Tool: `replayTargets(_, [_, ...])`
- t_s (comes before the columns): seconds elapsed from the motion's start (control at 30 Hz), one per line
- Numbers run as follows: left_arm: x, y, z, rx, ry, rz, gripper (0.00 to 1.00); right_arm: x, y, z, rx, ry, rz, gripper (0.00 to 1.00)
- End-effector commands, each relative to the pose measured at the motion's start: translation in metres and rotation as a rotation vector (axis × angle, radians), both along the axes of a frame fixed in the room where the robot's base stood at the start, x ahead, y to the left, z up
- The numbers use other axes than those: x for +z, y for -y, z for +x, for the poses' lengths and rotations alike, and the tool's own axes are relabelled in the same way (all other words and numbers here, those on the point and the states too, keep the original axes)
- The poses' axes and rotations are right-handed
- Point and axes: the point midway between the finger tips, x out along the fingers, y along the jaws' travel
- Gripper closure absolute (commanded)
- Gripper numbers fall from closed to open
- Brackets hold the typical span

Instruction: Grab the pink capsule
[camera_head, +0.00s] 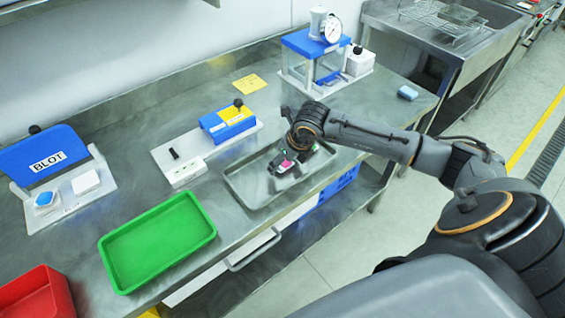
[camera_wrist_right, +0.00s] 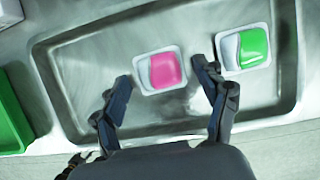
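The pink capsule (camera_wrist_right: 165,71) sits in a small white square holder in the metal tray (camera_wrist_right: 75,90). In the right wrist view it lies between and just beyond the fingertips of my right gripper (camera_wrist_right: 161,78). The fingers are spread, one to each side, with nothing held. In the head view my right gripper (camera_head: 287,168) is low over the tray, and a bit of pink shows at its fingers. A green capsule (camera_wrist_right: 254,47) in a similar white holder is close to the right finger. My left gripper is not in view.
A green tray (camera_head: 158,243) and a red bin (camera_head: 38,296) stand on the left of the steel bench. A blue BLOT station (camera_head: 45,155), a white device with a blue block (camera_head: 228,123) and a gauge stand (camera_head: 316,42) line the back. A light-blue block (camera_head: 408,93) lies at right.

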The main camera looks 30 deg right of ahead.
Motion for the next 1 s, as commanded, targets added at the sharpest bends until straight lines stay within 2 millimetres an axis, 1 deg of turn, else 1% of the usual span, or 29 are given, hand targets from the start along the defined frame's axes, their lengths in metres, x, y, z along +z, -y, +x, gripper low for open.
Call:
replayTargets(0.03, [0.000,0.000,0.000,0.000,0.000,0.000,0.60,0.000,0.000,0.000,0.000,0.000,0.000,0.39])
replayTargets(0.2, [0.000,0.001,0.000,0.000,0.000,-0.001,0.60,0.000,0.000,0.000,-0.001,0.000,0.000,0.72])
replayTargets(0.53, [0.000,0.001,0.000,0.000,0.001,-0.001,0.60,0.001,0.000,0.000,-0.001,0.001,0.001,0.72])
replayTargets(0.67, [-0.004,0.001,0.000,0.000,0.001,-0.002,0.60,0.006,0.000,0.001,0.000,0.003,0.001,0.72])
replayTargets(0.77, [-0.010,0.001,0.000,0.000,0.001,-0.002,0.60,0.014,0.000,0.001,0.000,0.005,0.001,0.72])
replayTargets(0.87, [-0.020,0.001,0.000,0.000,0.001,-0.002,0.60,0.029,0.000,0.002,0.000,0.007,0.000,0.72])
replayTargets(0.97, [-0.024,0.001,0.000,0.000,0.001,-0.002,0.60,0.048,-0.006,-0.014,0.003,0.005,-0.002,0.72])
replayTargets(1.0, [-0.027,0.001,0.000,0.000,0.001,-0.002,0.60,0.057,-0.010,-0.021,0.005,0.006,-0.002,0.72])
